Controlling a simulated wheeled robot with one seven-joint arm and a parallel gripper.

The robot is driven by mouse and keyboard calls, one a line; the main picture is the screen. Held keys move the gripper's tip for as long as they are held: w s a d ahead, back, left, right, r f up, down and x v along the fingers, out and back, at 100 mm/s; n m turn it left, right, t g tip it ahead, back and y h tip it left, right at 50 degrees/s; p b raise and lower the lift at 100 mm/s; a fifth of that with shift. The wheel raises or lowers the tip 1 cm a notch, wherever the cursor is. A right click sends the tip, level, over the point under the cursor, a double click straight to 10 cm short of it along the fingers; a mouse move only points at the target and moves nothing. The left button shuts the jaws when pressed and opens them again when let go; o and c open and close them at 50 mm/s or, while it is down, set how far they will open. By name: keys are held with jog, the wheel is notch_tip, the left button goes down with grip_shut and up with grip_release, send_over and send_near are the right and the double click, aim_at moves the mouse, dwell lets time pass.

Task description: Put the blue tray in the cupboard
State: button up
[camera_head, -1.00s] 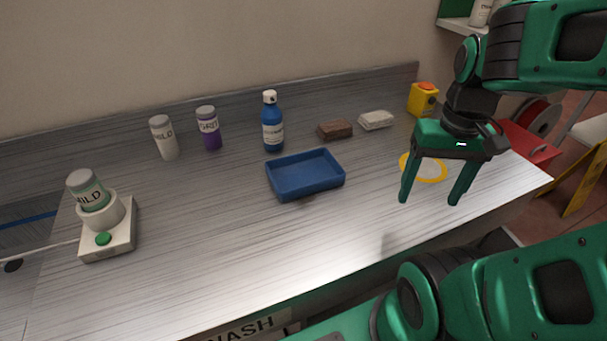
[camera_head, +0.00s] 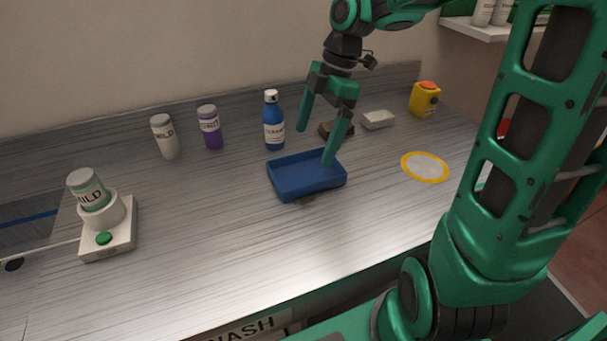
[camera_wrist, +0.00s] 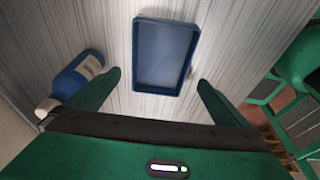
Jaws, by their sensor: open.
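The blue tray (camera_head: 305,178) is a shallow, empty rectangular tray lying flat on the bench in the head view. It also shows in the wrist view (camera_wrist: 165,58), ahead of the fingers. My gripper (camera_head: 317,146) is open and empty, above the tray's back side, with its fingers pointing down. In the wrist view its fingertips (camera_wrist: 160,78) are spread wider than the tray, one towards each side. I see no clear contact with the tray. I cannot make out a cupboard; a label ending in "WASH" (camera_head: 243,331) shows below the bench's front edge.
A blue bottle (camera_head: 274,125) stands just behind-left of the tray, close to my left finger in the wrist view. A brown block (camera_head: 338,130) and a pale block (camera_head: 377,119) lie behind. A yellow ring (camera_head: 425,167) lies right. The bench front is clear.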

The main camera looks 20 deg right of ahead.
aim_at(303, 177)
jog(key=shift+d+x, duration=0.1)
jog(key=shift+x, duration=1.95)
jog(key=shift+d+x, duration=0.15)
jog(key=shift+x, duration=1.9)
jog(key=c, duration=1.4)
jog(key=shift+o, duration=0.2)
jog(key=shift+r, duration=0.1)
